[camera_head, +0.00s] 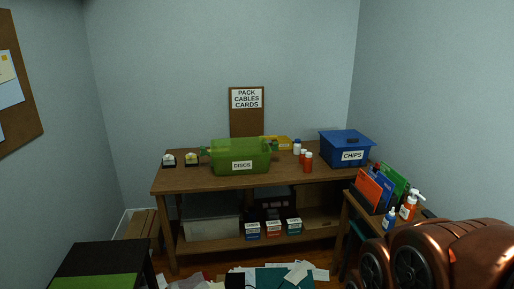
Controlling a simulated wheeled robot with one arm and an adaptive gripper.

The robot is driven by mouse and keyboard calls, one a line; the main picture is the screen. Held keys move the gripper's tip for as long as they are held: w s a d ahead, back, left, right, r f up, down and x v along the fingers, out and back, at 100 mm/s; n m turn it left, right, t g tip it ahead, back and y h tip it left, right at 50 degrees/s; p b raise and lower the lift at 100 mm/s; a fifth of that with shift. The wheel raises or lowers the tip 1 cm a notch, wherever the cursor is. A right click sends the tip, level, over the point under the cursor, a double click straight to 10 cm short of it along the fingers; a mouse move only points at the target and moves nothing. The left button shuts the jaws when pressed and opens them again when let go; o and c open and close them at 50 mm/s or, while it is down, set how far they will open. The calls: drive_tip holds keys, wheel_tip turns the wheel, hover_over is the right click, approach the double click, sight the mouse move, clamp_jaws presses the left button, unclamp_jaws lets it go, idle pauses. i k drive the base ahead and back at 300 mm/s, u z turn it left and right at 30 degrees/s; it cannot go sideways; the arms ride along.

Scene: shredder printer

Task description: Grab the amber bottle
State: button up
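Two small orange-amber bottles stand upright on the wooden table at the back, just right of the green bin. The nearer bottle (308,163) is closer to the table's front edge, and the other bottle (302,156) is just behind it to the left. A spray bottle with an orange body (407,211) stands on the side table at the right. I cannot tell for sure which of these is the amber bottle. Copper-coloured links of my arm fill the lower right corner. My gripper itself does not show.
The wooden table (187,180) also holds a green bin (220,163), a blue bin (345,158) and a white bottle (297,147). A blue bottle (389,219) and upright folders (368,190) crowd the side table. Papers (296,274) litter the floor in front.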

sight(302, 156)
drive_tip(key=z, duration=0.2)
drive_tip(key=i, duration=1)
drive_tip(key=z, duration=0.45)
drive_tip(key=i, duration=1)
drive_tip(key=u, duration=0.95)
drive_tip(key=i, duration=0.9)
drive_tip(key=u, duration=0.95)
